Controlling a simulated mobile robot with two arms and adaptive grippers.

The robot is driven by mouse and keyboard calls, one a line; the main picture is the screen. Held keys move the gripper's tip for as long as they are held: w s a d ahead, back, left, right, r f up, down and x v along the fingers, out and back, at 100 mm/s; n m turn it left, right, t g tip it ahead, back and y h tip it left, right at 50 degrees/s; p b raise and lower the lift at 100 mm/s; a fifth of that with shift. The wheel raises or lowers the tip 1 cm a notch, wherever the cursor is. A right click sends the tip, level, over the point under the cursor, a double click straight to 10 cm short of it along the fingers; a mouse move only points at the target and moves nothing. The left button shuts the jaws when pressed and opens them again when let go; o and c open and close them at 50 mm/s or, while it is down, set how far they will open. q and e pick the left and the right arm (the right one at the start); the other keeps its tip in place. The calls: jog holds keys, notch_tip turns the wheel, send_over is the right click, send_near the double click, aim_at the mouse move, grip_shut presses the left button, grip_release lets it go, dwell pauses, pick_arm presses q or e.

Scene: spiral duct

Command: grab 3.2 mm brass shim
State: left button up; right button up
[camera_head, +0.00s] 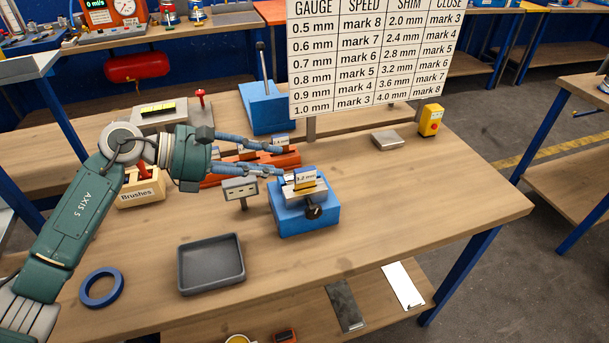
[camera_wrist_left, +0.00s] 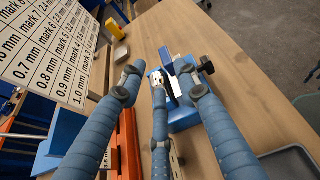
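The 3.2 mm brass shim (camera_head: 304,179), with a white "3.2 mm" label, stands upright in a blue block (camera_head: 318,219) with a dark knob on its front. My left gripper (camera_head: 284,160) reaches in from the left, its fingers spread and empty. Its tips are just left of and behind the labelled shim. In the left wrist view the spread fingers of the gripper (camera_wrist_left: 166,72) point at the blue block (camera_wrist_left: 184,119); they partly cover it, and I cannot make out the shim's label there. My right gripper is not in view.
An orange rack (camera_head: 286,160) with another labelled piece lies behind the gripper. A small grey sign (camera_head: 240,188) stands left of the block. A grey tray (camera_head: 211,264), a blue ring (camera_head: 101,288) and a brushes box (camera_head: 141,189) are nearby.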

aim_at(300, 168)
pick_arm(q)
jog(key=x, duration=0.3)
jog(key=shift+d+r+p, duration=0.1)
jog(key=shift+d+p, duration=0.2)
jog(key=shift+p, duration=0.1)
jog(key=d+f+p, duration=0.1)
jog(key=d, duration=0.1)
jog(key=d+f+p, duration=0.1)
jog(key=f+p, duration=0.1)
jog(key=shift+w+d, duration=0.4)
jog(key=shift+w+d+f, duration=0.1)
jog(key=shift+d+f, duration=0.1)
grip_shut()
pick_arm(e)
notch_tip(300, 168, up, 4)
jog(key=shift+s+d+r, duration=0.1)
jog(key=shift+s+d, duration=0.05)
